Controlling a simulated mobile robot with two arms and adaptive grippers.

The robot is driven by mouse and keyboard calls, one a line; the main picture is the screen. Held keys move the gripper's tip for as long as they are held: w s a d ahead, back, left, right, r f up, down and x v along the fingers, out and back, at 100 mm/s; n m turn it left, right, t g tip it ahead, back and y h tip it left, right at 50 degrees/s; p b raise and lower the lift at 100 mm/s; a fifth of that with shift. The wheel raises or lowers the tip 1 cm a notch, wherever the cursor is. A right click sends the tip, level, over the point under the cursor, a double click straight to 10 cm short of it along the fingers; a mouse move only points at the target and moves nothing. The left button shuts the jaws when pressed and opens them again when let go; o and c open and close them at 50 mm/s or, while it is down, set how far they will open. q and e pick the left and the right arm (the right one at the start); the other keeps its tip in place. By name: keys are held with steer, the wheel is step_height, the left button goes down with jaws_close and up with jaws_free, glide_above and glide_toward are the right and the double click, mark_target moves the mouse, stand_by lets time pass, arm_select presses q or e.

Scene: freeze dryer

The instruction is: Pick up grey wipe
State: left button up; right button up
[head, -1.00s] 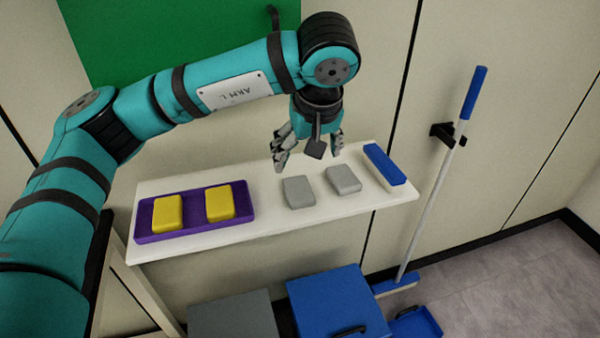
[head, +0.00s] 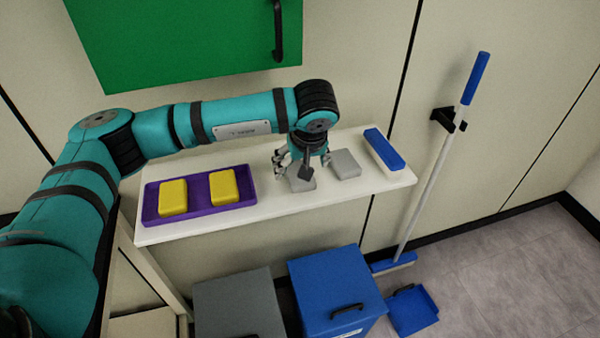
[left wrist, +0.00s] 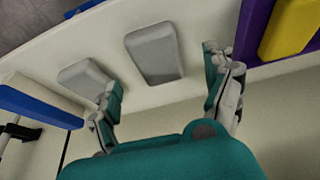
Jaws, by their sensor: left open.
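Two grey wipes lie side by side on a white shelf (head: 270,212). My left gripper (head: 300,172) is open and low over the left grey wipe (head: 301,184), partly hiding it. In the left wrist view this wipe (left wrist: 155,53) shows in the gap between the open fingers (left wrist: 162,68), with nothing held. The other grey wipe (head: 345,164) is just to the right of the gripper; in the left wrist view it (left wrist: 84,79) is partly behind the left finger. My right gripper is not in view.
A purple tray (head: 196,211) with two yellow wipes is at the shelf's left. A blue-and-white block (head: 384,150) is at its right end. Below are a grey bin (head: 238,300) and a blue bin (head: 335,285). A blue-handled pole (head: 440,150) hangs on the wall.

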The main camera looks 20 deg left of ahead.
arm_select(q)
steer(key=p+x, duration=0.1)
steer(key=x, duration=0.2)
steer(key=shift+w+f, duration=0.2)
steer(key=shift+f, duration=0.4)
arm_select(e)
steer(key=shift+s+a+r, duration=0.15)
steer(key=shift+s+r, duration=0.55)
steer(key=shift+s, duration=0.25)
arm_select(q)
steer(key=shift+f+b, duration=0.2)
steer(key=shift+b, duration=0.2)
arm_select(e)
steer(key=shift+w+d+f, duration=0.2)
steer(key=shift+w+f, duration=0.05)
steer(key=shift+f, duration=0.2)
arm_select(q)
steer(key=shift+s+a, duration=0.1)
steer(key=c, duration=0.8)
steer(key=shift+c, duration=1)
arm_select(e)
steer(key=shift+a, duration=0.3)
